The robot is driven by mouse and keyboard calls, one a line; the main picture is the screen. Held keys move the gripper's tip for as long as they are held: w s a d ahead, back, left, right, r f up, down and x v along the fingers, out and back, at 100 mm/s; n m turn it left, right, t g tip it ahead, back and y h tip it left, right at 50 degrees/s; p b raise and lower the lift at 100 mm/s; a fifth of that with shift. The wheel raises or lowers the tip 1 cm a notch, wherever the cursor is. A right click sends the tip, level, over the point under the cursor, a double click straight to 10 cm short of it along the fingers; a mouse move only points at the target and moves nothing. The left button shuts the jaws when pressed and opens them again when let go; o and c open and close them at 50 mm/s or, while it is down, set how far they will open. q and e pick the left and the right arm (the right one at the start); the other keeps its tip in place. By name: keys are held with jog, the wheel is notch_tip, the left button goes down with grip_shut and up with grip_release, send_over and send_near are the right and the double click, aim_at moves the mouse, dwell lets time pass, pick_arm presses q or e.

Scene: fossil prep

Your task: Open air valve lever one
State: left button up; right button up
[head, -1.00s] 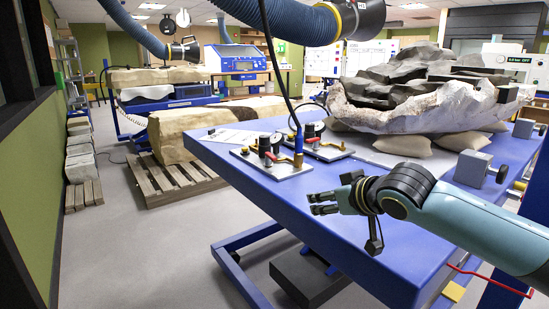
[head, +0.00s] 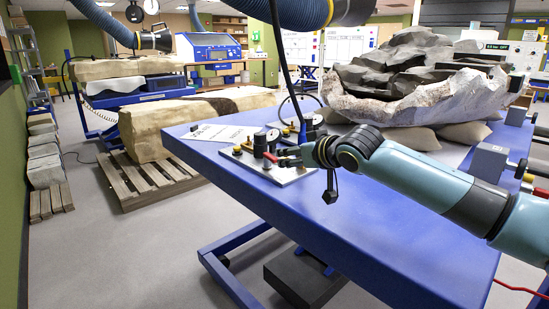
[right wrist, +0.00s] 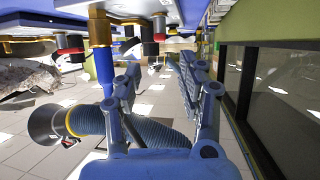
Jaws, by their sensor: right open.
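A valve plate (head: 293,176) with a gauge, black cylinders, brass fittings and a red lever (head: 270,156) lies on the blue table (head: 350,222). I cannot read which lever is number one. My right gripper (head: 291,157) is at the near plate's right side, its fingertips close to the red lever; contact cannot be told. In the right wrist view, my right gripper (right wrist: 160,72) is open and empty between its fingers. A red-capped fitting (right wrist: 160,33) and a brass post (right wrist: 101,50) show above. My left gripper is out of view.
A large fossil block (head: 400,85) in a pale jacket rests on cushions (head: 412,138) behind my right arm. A black hose (head: 279,60) hangs down to the plates. A grey clamp block (head: 487,160) stands at the table's right. The table's near part is clear.

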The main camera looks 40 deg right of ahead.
aim_at(273, 157)
jog(key=x, duration=0.4)
jog(key=shift+f+b, duration=0.15)
jog(key=shift+b, duration=0.25)
jog(key=x, duration=0.2)
jog(key=shift+w+f+b, duration=0.1)
jog(key=shift+w+b, duration=0.2)
jog(key=shift+w, duration=0.1)
jog(key=shift+w+d+f, duration=0.1)
jog(key=shift+w+f, duration=0.1)
jog(key=shift+w, duration=0.4)
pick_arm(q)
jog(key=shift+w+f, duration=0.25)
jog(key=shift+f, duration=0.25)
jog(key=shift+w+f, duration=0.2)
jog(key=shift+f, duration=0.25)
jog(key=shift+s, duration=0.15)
pick_arm(e)
jog(key=shift+c, duration=0.7)
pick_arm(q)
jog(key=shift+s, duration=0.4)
pick_arm(e)
grip_shut()
